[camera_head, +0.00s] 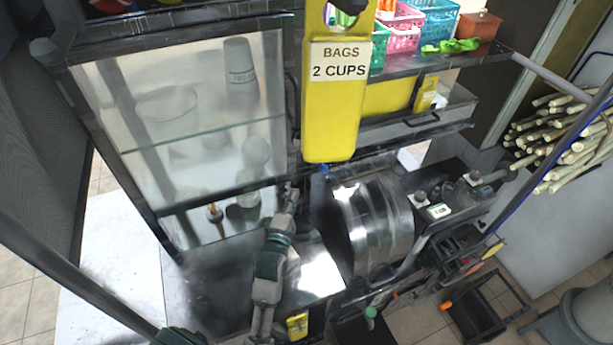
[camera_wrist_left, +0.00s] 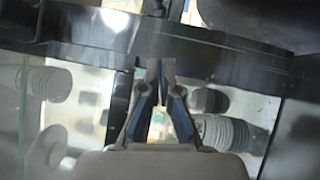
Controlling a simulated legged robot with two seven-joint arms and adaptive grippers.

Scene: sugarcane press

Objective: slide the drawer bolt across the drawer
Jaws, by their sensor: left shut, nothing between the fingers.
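A grey drawer-like front (camera_head: 412,130) with a dark handle sits under the shelf at the upper right of the head view. I cannot make out the bolt for certain in either view. My left gripper (camera_head: 290,190) reaches up from the bottom, beside the glass cabinet and below the hanging yellow sign. In the left wrist view my left gripper (camera_wrist_left: 160,66) is shut and empty. Its fingertips overlap a dark horizontal rail (camera_wrist_left: 200,55) in that picture; whether they touch it is unclear. My right gripper is not in view.
The glass cabinet (camera_head: 180,120) with cups stands left of my arm. A yellow "BAGS 2 CUPS" sign (camera_head: 332,110) hangs ahead. A shiny metal drum (camera_head: 378,228) is close on the right. Sugarcane stalks (camera_head: 565,135) lie at far right.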

